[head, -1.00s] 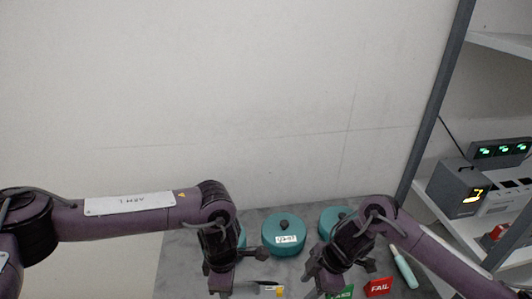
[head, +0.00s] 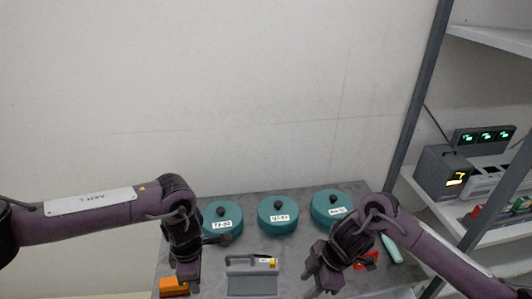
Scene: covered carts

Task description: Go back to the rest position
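My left gripper (head: 186,283) hangs pointing down over the left front of the grey table, near an orange block; how far its fingers are apart is unclear. My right gripper (head: 321,284) points down over the table's right front, its fingers apart with nothing seen between them. Three teal round lidded pots with black knobs and white labels stand behind the grippers: left pot (head: 223,214), middle pot (head: 278,216), right pot (head: 332,209). Both grippers are apart from the middle pot.
A grey tray-like piece with a handle (head: 252,285) lies between the grippers. The orange block (head: 172,289) is at the left. A red sign (head: 371,260) is partly hidden behind my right arm, beside a pale teal-handled tool (head: 391,248). Shelves with devices (head: 443,174) stand right.

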